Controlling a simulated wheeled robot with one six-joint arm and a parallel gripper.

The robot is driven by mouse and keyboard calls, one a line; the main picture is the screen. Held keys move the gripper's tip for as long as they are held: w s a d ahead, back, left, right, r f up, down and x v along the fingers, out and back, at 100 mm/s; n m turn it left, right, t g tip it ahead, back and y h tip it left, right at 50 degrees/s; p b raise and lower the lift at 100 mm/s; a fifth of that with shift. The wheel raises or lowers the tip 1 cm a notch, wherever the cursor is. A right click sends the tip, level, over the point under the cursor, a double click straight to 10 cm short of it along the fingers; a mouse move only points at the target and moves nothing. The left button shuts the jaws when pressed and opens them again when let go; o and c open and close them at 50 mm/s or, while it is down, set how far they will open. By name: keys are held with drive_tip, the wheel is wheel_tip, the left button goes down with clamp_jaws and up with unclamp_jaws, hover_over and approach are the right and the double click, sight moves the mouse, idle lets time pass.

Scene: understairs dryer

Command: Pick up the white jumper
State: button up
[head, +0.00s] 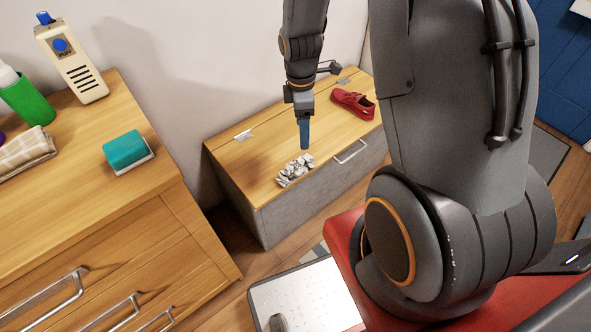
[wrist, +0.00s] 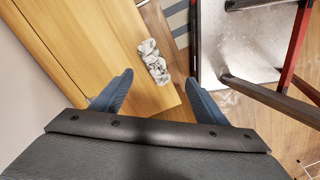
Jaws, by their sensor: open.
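The white jumper (head: 296,170) lies as a small crumpled white and grey bundle on the wooden lid of a low chest, near its front left edge. In the wrist view the jumper (wrist: 154,61) is ahead of the fingers, near the lid's edge. My gripper (head: 304,134) points down above the lid, just behind and above the jumper in the head view. In the wrist view my gripper (wrist: 158,95) has its two blue fingers wide apart with nothing between them. The jumper is not touched by the fingers in the wrist view.
The chest (head: 240,160) also bears a red shoe (head: 353,103) at its right. A wall stands behind the chest.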

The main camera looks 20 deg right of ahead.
sight(306, 157)
drive_tip(key=w+f+n, duration=0.1)
drive_tip(key=f+n, duration=0.1)
drive_tip(key=f, duration=0.1)
drive_tip(key=d+f+n, duration=0.1)
drive_tip(key=f+n, duration=0.1)
drive_tip(key=f, duration=0.2)
drive_tip(key=w+d+f+n, duration=0.1)
drive_tip(key=f+n, duration=0.1)
drive_tip(key=f, duration=0.2)
drive_tip(key=shift+w+f+b, duration=0.25)
drive_tip(key=shift+w+b, duration=0.05)
drive_tip(key=shift+b, duration=0.1)
drive_tip(key=shift+n, duration=0.3)
drive_tip(key=shift+s+d+f, duration=0.1)
drive_tip(key=shift+d+f, duration=0.1)
drive_tip(key=shift+f, duration=1.8)
drive_tip(key=shift+d+f, duration=0.15)
drive_tip(key=shift+f, duration=1.8)
drive_tip(key=c, duration=1.2)
